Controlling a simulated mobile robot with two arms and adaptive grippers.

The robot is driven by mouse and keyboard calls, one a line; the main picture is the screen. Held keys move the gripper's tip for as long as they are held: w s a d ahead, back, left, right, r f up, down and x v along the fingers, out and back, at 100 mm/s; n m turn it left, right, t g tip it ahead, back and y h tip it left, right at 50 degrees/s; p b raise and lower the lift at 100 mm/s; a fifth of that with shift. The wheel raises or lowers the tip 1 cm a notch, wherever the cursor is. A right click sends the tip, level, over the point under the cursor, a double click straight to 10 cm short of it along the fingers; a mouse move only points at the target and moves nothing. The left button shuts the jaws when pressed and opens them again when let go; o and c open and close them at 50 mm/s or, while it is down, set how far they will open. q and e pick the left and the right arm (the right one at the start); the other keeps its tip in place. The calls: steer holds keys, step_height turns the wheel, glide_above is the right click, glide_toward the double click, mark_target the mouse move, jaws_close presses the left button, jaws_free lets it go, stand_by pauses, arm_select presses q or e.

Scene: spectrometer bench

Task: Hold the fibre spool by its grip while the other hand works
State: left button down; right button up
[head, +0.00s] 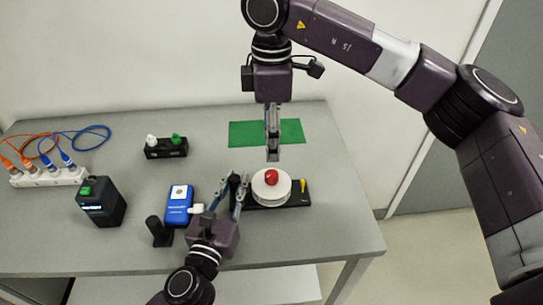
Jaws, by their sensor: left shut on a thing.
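The fibre spool (284,193) is a white round disc with a red knob (271,177) on top. It sits on a black base (303,199) with a small yellow piece at its right end. My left gripper (233,182) is at the left side of the spool, shut on an upright black grip (233,187) between its fingers. The grip's join with the base is hidden. My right gripper (272,155) points down just behind the spool in the picture, seen edge-on, so the gap between its fingers does not show.
A green mat (250,134) lies at the back. A black holder (166,149) carries a white and a green piece. A blue meter (178,205), a black post (158,231), a black box (100,203) and a white strip with orange and blue cables (48,177) occupy the left.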

step_height(320, 180, up, 2)
steer(key=shift+r, duration=0.2)
arm_select(q)
steer(key=c, duration=1.7)
jaws_free()
